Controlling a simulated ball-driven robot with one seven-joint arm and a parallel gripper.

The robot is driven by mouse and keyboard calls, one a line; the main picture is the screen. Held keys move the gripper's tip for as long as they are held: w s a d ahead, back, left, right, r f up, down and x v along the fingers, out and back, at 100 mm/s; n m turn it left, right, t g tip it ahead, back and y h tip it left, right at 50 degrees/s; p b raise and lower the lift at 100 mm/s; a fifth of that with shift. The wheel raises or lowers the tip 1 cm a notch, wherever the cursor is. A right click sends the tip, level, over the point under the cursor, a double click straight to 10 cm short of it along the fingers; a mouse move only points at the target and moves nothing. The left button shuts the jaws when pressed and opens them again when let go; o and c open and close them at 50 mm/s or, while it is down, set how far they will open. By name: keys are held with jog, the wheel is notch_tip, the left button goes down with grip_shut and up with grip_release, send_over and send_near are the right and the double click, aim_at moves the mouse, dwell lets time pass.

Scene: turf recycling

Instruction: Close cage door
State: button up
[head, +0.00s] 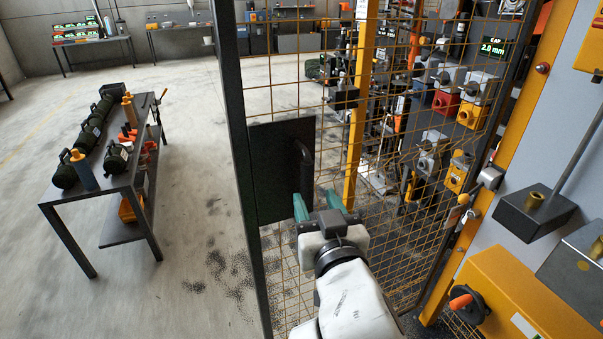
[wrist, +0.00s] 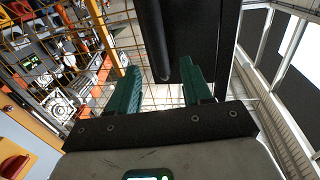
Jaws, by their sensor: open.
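The cage door (head: 283,90) is a yellow wire-mesh panel with a dark upright frame at its left edge. It fills the middle of the head view. A black plate (head: 268,180) is mounted on it low at the left, with a dark curved handle (head: 305,163) on the plate. The handle also shows in the wrist view (wrist: 152,38), just beyond my fingers. My gripper (head: 320,204) has two teal fingers apart, just below the handle. In the wrist view my gripper (wrist: 163,88) is open and nothing is clearly held between the fingers.
Behind the mesh stands machinery with several grey, red and yellow parts. A grey and yellow panel (head: 520,150) with a dark block (head: 535,213) is close on the right. A dark workbench (head: 118,185) with green canisters stands at left. Floor between bench and door is clear.

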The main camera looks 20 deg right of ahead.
aim_at(309, 183)
jog(key=w, duration=0.2)
jog(key=w+d+p, duration=0.1)
jog(key=w, duration=0.4)
jog(key=shift+w+d, duration=0.2)
jog(key=shift+w, duration=0.1)
grip_shut()
